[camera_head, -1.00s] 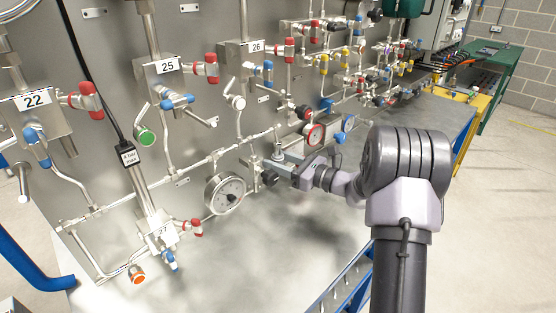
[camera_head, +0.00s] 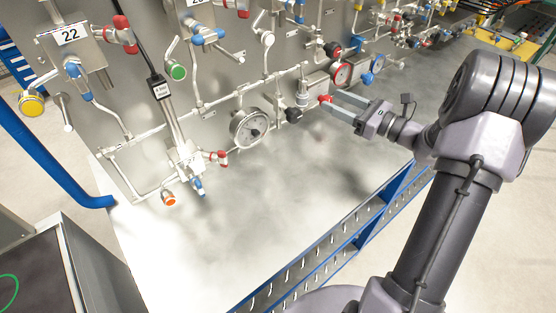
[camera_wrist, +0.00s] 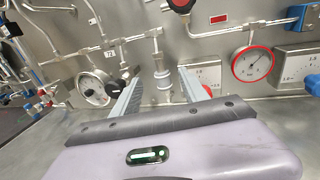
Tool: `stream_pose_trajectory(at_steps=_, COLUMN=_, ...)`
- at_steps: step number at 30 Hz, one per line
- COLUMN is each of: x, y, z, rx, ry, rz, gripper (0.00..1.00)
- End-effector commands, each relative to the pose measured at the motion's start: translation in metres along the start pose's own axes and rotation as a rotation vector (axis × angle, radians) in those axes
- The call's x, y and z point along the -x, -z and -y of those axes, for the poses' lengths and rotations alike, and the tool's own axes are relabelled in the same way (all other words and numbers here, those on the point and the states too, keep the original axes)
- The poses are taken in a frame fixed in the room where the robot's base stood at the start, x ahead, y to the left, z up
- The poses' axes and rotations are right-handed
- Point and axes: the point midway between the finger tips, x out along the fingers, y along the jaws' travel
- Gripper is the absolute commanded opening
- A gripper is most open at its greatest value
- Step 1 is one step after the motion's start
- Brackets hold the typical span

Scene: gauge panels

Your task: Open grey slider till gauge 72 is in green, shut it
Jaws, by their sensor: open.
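A round white-faced gauge (camera_head: 249,128) sits low on the panel. The wrist view shows it (camera_wrist: 92,88) at the left, beside a small 72 label (camera_wrist: 109,53). Its needle is too small to read against any green zone. A grey cylindrical fitting (camera_wrist: 161,72), perhaps the grey slider, stands between my fingers in the wrist view; it also shows in the head view (camera_head: 303,93). My gripper (camera_head: 328,99) is open in front of the panel, its fingers pointing at this area with a red part (camera_head: 325,99) near the tips. I cannot tell whether they touch anything.
A dark knob (camera_wrist: 124,78) is left of my fingers. A red-rimmed gauge (camera_wrist: 252,64) is to the right. Pipes and valves crowd the panel. The metal worktop (camera_head: 280,190) below is clear, with a blue-framed edge (camera_head: 350,225) in front.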

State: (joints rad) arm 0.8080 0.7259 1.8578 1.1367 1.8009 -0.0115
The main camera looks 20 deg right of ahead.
Motion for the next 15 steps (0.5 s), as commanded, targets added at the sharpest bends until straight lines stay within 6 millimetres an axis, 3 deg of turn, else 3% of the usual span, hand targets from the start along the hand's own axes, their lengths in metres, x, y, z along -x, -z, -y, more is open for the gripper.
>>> stream_pose_trajectory(at_steps=7, x=0.07, y=-0.002, z=0.0, rx=-0.003, ry=0.004, rz=0.0, gripper=0.52)
stream_pose_trajectory(at_steps=9, x=0.052, y=-0.008, z=-0.02, rx=0.041, ry=-0.062, rz=-0.039, gripper=0.52)
stream_pose_trajectory(at_steps=15, x=0.026, y=-0.021, z=-0.069, rx=0.146, ry=-0.205, rz=-0.138, gripper=0.52)
